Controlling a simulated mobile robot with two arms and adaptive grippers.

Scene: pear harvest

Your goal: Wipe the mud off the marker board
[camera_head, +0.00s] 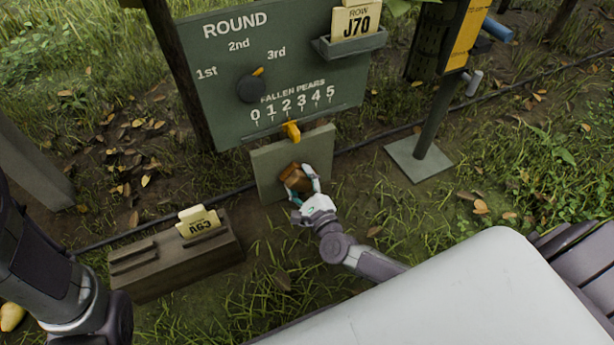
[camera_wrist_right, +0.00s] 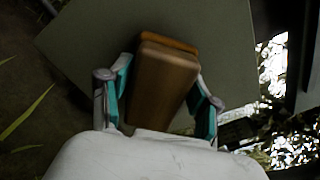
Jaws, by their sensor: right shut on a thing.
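The marker board (camera_head: 268,163) is a plain grey-green square panel below the large green sign. It also fills much of the right wrist view (camera_wrist_right: 90,40). No mud shows clearly on its visible part. My right gripper (camera_head: 300,182) is shut on a brown block-shaped wiper (camera_head: 294,178), seen between the teal-padded fingers in the right wrist view (camera_wrist_right: 160,85). The wiper is in front of the board's lower middle and hides that part. I cannot tell whether it touches the board. My left arm shows at the left edge, but its gripper is not in view.
The green sign (camera_head: 220,55) reads ROUND and FALLEN PEARS, with a dial (camera_head: 251,88), a yellow slider (camera_head: 291,130) and a J70 card (camera_head: 353,20). A wooden block (camera_head: 150,262) holds an A63 card (camera_head: 198,221). A post with a square base (camera_head: 418,157) stands right. A pear (camera_head: 11,316) lies lower left.

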